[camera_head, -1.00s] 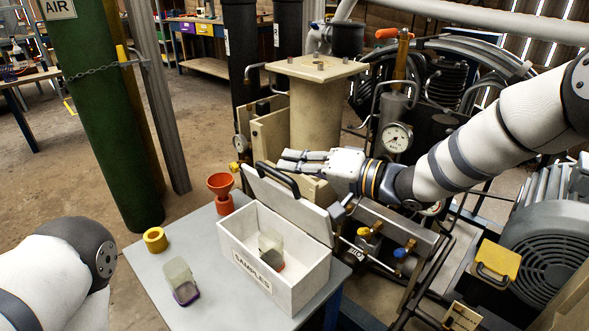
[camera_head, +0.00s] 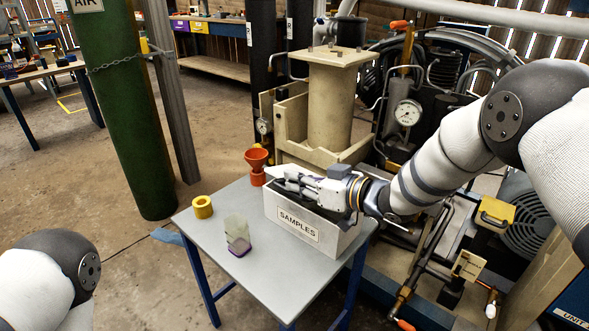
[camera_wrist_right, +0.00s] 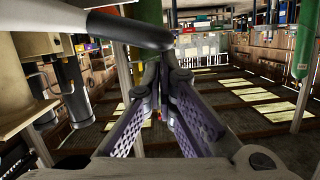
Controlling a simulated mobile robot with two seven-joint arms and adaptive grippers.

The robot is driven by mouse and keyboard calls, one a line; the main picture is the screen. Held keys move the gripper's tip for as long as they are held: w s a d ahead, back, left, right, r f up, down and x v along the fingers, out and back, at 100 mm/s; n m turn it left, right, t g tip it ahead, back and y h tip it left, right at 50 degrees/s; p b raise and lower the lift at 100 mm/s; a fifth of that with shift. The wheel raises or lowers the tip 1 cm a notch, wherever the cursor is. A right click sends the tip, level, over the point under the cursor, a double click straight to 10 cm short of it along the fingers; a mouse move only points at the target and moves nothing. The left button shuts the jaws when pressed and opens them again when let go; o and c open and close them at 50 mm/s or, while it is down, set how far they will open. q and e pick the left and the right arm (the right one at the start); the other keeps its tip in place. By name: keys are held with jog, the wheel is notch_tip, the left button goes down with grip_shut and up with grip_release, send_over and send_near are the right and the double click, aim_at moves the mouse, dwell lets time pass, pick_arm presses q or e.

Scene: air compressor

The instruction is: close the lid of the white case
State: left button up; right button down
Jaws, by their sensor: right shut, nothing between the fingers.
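The white case (camera_head: 312,233), labelled SAMPLES, stands on the grey table. My left gripper is out of view.
The compressor's beige column (camera_head: 330,105) and pipework stand close behind. A green cylinder (camera_head: 130,120) stands at left.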

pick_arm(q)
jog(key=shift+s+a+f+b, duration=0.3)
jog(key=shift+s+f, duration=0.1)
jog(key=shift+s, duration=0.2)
pick_arm(e)
jog(key=shift+n, duration=0.3)
jog(key=shift+s+a+f, duration=0.25)
jog(key=shift+f, duration=0.6)
jog(key=shift+s+a+f, duration=0.2)
jog(key=shift+s+f, duration=0.05)
jog(key=shift+f, duration=0.6)
jog(key=shift+s+a+f, duration=0.25)
jog(key=shift+f, duration=0.6)
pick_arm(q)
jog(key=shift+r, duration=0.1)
pick_arm(e)
jog(key=shift+r, duration=0.1)
